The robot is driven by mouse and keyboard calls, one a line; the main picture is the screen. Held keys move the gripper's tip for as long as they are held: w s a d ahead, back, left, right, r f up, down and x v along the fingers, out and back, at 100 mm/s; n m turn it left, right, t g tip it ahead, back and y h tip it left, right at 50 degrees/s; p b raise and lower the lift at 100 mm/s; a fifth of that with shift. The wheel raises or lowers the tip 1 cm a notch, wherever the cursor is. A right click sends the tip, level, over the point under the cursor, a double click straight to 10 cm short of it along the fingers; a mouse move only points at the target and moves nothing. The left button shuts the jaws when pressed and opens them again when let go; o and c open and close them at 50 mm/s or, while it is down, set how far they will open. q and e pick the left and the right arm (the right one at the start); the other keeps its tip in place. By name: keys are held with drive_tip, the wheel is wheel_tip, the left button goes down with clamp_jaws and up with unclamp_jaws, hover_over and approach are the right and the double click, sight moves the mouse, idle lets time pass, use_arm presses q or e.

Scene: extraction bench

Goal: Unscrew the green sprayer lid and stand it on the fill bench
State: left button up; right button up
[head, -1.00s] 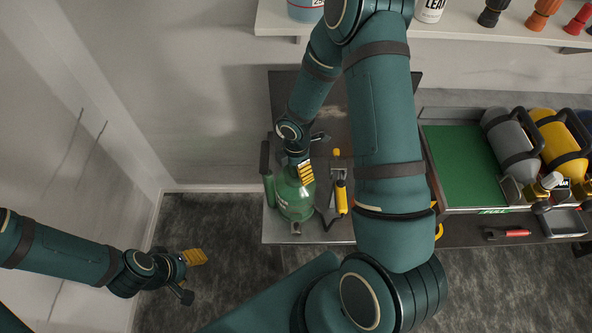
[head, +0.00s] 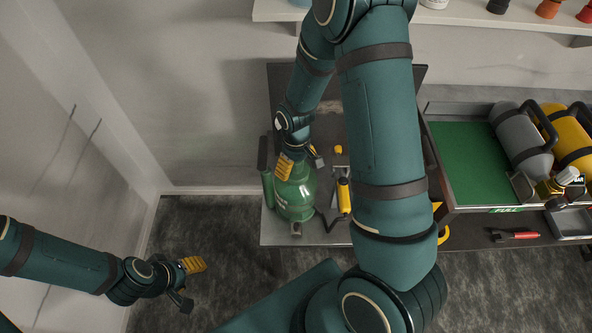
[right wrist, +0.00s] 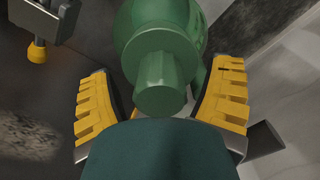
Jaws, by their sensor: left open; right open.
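The green sprayer (head: 295,200) stands on a dark bench (head: 273,229) in the head view. In the right wrist view its green lid (right wrist: 160,70) lies between the two yellow-padded fingers of my right gripper (right wrist: 161,105), with gaps at both sides. In the head view my right gripper (head: 301,163) is over the sprayer's top, open, and hides much of the lid. My left gripper (head: 192,283) is open and empty, well left of the bench and over the dark floor. I cannot tell whether the lid is loosened.
A yellow-handled tool (head: 344,195) with a dark hose and a small yellow knob (head: 338,149) are right of the sprayer. A green panel marked FULL (head: 468,160), a grey cylinder (head: 522,138) and a yellow cylinder (head: 572,138) are further right. A shelf (head: 470,22) runs behind.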

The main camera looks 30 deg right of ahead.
drive_tip(key=m+p, duration=0.1)
drive_tip(key=m, duration=0.5)
drive_tip(key=shift+r, duration=0.1)
drive_tip(key=m+p, duration=0.1)
drive_tip(key=m, duration=0.2)
drive_tip(key=shift+m, duration=1.6)
clamp_jaws()
drive_tip(key=n, duration=0.6)
drive_tip(key=shift+n, duration=0.4)
drive_tip(key=n, duration=0.4)
drive_tip(key=shift+b, duration=0.4)
drive_tip(key=n, duration=0.4)
drive_tip(key=shift+n, duration=1)
drive_tip(key=n+p, duration=0.1)
drive_tip(key=n, duration=0.2)
drive_tip(key=shift+n, duration=0.3)
drive_tip(key=n+p, duration=0.2)
drive_tip(key=n, duration=0.3)
drive_tip(key=shift+r, duration=0.15)
drive_tip(key=shift+n, duration=1.2)
unclamp_jaws()
